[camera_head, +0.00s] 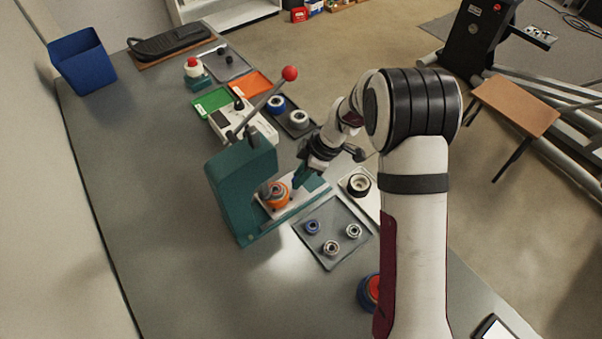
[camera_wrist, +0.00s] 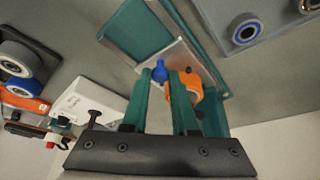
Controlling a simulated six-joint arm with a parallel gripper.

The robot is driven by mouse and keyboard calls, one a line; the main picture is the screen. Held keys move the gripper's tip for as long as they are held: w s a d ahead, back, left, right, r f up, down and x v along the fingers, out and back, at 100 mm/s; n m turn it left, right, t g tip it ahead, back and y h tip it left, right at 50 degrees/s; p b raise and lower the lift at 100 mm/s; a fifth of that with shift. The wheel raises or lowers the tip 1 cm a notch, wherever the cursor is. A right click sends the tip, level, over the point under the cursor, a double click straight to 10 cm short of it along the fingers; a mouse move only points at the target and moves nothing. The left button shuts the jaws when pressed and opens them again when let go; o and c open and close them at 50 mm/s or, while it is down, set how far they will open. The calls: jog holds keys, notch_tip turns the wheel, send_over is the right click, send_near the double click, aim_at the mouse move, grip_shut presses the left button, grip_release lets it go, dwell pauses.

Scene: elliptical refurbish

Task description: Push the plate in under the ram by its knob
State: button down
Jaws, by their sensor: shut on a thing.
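The teal press (camera_head: 236,195) stands on the bench, with a lever ending in a red ball (camera_head: 290,73). A pale metal plate (camera_head: 293,206) lies at its base, carrying an orange round part (camera_head: 275,188) beside the press body. The plate (camera_wrist: 186,52) also shows in the wrist view with the orange part (camera_wrist: 190,85). A blue knob (camera_wrist: 160,71) stands on the plate between my fingertips. My gripper (camera_head: 299,178) is shut on the knob, with its teal fingers (camera_wrist: 159,80) at either side of it. The ram's underside is hidden.
A grey tray (camera_head: 330,258) with several small wheels lies in front of the press. A white tray with a black wheel (camera_head: 359,184) is to its right. Coloured mats and more wheels lie behind.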

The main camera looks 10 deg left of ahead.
aim_at(286, 187)
jog(key=shift+s+a, duration=1.2)
jog(key=c, duration=0.7)
grip_release()
jog(key=v, duration=1.5)
jog(key=shift+d+r, duration=0.25)
jog(key=shift+r, duration=0.1)
